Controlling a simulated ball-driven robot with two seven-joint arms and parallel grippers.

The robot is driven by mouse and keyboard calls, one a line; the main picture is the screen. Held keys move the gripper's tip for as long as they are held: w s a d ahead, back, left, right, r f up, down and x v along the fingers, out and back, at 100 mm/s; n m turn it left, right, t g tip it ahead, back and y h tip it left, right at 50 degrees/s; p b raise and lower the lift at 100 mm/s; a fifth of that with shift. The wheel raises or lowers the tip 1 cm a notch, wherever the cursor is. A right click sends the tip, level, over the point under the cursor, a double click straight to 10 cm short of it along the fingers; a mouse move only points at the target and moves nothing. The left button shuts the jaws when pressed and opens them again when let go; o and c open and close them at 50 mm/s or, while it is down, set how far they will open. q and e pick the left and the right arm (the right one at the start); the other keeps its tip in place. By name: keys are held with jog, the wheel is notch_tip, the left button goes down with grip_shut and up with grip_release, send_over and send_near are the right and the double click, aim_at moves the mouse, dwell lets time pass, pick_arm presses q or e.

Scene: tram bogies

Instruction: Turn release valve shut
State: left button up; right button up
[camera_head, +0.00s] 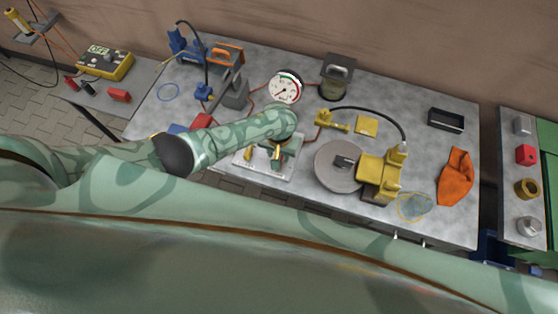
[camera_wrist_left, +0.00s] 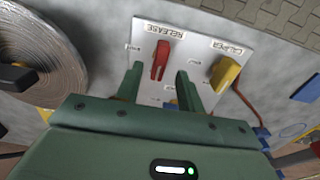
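The release valve's red handle (camera_wrist_left: 161,58) sits on a pale panel (camera_wrist_left: 200,42) below the label RELEASE in the left wrist view. The handle points roughly down the picture, slightly tilted. My left gripper (camera_wrist_left: 159,72) is open, with its two fingertips on either side of the handle's lower end and gaps showing on both sides. The caliper valve's yellow handle (camera_wrist_left: 225,73) stands to the right of the fingers. In the head view my left arm reaches over the panel (camera_head: 262,168) and its hand hides much of it. The small position marks are too small to read. My right gripper is not in view.
A pressure gauge (camera_head: 285,88) stands just behind the panel. A grey disc (camera_head: 335,166) with a yellow caliper (camera_head: 380,172) lies close to its right. An orange cloth (camera_head: 456,177) lies farther right. Blue and orange tools crowd the back left.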

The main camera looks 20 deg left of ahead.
pick_arm(q)
notch_tip(320, 180, down, 3)
jog(key=shift+f+b, duration=0.2)
jog(key=shift+b, duration=0.5)
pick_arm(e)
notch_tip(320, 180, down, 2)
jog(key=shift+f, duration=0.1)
pick_arm(q)
grip_shut()
